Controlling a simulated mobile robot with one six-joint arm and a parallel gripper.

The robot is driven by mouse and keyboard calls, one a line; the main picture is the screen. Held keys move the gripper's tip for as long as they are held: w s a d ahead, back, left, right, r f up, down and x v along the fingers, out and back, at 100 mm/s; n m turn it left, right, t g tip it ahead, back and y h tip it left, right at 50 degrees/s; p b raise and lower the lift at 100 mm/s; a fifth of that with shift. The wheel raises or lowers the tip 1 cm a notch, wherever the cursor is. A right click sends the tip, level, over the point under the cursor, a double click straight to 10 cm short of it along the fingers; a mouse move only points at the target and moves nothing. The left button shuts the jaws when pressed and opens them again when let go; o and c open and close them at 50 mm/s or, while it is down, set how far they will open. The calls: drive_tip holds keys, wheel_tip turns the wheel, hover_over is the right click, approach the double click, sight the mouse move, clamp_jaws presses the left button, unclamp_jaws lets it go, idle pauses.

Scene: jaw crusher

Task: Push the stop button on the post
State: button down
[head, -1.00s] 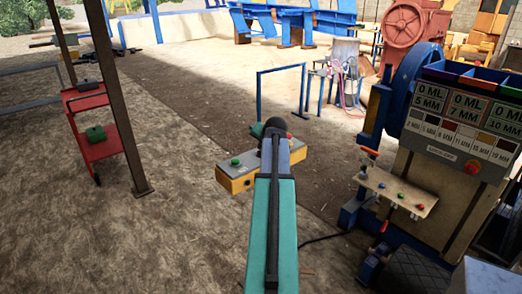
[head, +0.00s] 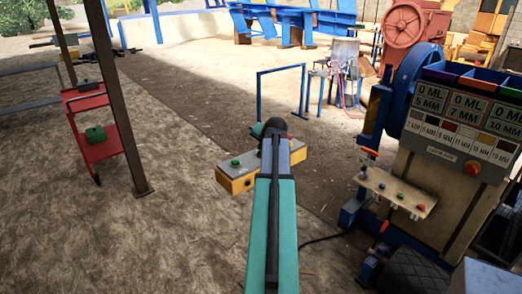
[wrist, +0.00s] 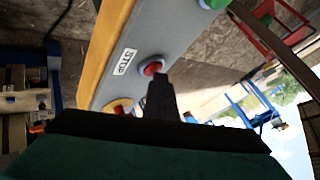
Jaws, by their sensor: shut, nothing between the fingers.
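The control box on the post is yellow with a grey face. In the head view the box (head: 236,182) shows left of my arm, with a green button (head: 235,162); my arm hides much of it. In the wrist view the grey face (wrist: 178,38) carries a label reading STOP (wrist: 124,62). A red button (wrist: 152,67) sits beside the label, and a red button on a yellow ring (wrist: 118,106) is lower down. My gripper (wrist: 161,80) is shut and empty. Its tip overlaps the edge of the red button by the label; I cannot tell whether they touch.
A red cart (head: 100,130) and a brown pole (head: 118,100) are at left. A blue frame (head: 281,69) stands beyond the box. Open ground lies at left.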

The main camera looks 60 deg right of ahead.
drive_tip(key=shift+r+p, duration=1.65)
drive_tip(key=shift+r, duration=1.3)
